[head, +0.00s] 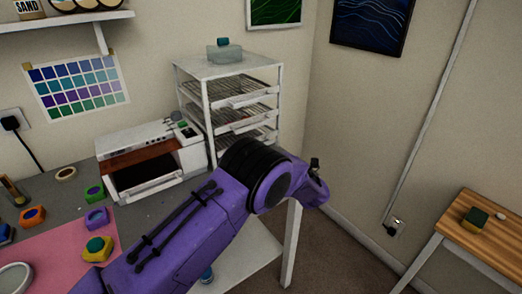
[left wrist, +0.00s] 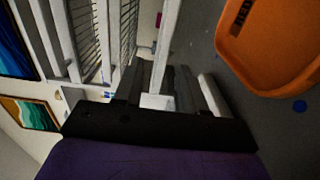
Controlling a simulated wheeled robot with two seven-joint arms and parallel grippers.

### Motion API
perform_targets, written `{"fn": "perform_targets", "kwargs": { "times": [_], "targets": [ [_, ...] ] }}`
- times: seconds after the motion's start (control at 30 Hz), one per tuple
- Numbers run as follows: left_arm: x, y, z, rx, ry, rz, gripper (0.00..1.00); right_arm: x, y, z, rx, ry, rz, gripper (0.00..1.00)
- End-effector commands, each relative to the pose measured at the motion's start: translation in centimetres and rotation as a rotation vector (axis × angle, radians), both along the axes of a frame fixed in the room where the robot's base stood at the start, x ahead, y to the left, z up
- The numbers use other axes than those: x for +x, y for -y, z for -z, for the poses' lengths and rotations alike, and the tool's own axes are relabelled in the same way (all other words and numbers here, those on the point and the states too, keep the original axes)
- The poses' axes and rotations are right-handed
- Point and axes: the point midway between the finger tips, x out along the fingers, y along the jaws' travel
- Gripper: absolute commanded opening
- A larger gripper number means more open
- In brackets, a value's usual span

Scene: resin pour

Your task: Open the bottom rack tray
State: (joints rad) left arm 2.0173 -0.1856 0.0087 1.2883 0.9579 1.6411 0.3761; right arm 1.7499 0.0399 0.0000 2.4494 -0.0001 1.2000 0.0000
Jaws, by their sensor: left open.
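The white rack (head: 207,100) stands in the back corner of the bench in the head view, with several wire trays stacked in it and pale handles on their fronts. Its lower part, where the bottom tray would be, is hidden behind my purple left arm. The rack also shows sideways at the upper left of the left wrist view (left wrist: 104,40). My left gripper (left wrist: 160,88) is open there, its dark fingers close to a white bar. A small white piece shows between the fingers; I cannot tell whether it is a tray handle or touches them. My right gripper is out of view.
A white machine (head: 150,160) with a dark opening stands left of the rack. A grey box (head: 224,54) sits on the rack top. Coloured pots (head: 97,217) stand around a pink mat (head: 60,240). A wooden table (head: 485,240) is at right. An orange object (left wrist: 270,45) shows in the wrist view.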

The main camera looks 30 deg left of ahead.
Motion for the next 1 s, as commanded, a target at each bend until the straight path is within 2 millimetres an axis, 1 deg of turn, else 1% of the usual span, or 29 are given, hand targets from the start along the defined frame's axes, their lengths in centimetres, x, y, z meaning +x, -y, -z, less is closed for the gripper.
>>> {"fn": "perform_targets", "kwargs": {
  "times": [0.03,0.1,0.17,0.27,0.5,0.6,0.7,0.8,1.0],
  "targets": [
    [0.0,0.0,0.8,0.0,0.001,0.0,0.4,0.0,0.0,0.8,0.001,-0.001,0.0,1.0],
    [0.0,-0.1,1.2,0.0,0.001,-0.001,0.4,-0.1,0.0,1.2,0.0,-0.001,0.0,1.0],
    [0.0,-0.2,1.2,0.0,0.001,-0.002,0.4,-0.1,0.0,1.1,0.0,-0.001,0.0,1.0],
    [0.4,-1.2,0.9,0.0,0.001,-0.003,0.4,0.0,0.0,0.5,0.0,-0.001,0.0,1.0],
    [2.4,-6.1,0.8,0.0,0.0,-0.005,0.4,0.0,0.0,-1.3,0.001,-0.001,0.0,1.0],
    [3.1,-7.9,0.8,0.001,0.001,-0.003,0.4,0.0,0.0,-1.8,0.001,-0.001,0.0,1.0],
    [3.7,-9.0,0.9,0.0,0.001,-0.002,0.4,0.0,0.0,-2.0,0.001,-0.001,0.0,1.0],
    [4.0,-9.7,1.0,0.0,0.0,-0.001,0.4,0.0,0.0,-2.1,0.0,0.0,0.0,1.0],
    [4.0,-9.8,1.1,0.001,0.0,0.0,0.4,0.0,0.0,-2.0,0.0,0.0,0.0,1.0]
  ]
}}
